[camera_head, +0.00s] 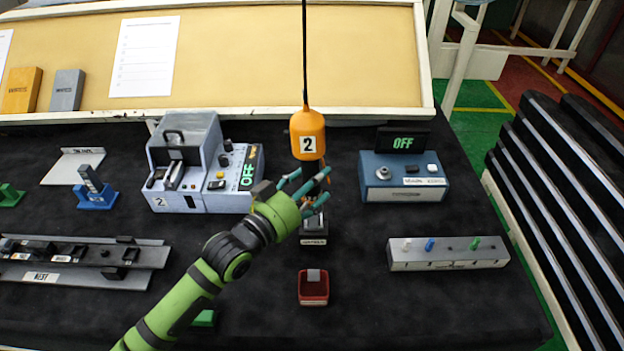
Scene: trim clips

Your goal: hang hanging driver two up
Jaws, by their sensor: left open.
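An orange driver marked 2 (307,134) hangs from a dark cord (304,50) above the middle of the bench. Its lower part is partly hidden behind the fingers of my left gripper. My left gripper (318,187), with teal fingers on a green arm, is open just below the orange body. I cannot tell whether the fingers touch the driver. My right gripper is not in view.
A grey machine marked 2 (190,170) stands left of the gripper. A blue box with an OFF display (403,180) stands right. A small red bin (313,288), a grey peg block (448,253) and a rail (80,262) lie nearer. Black slats (560,200) flank the bench at right.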

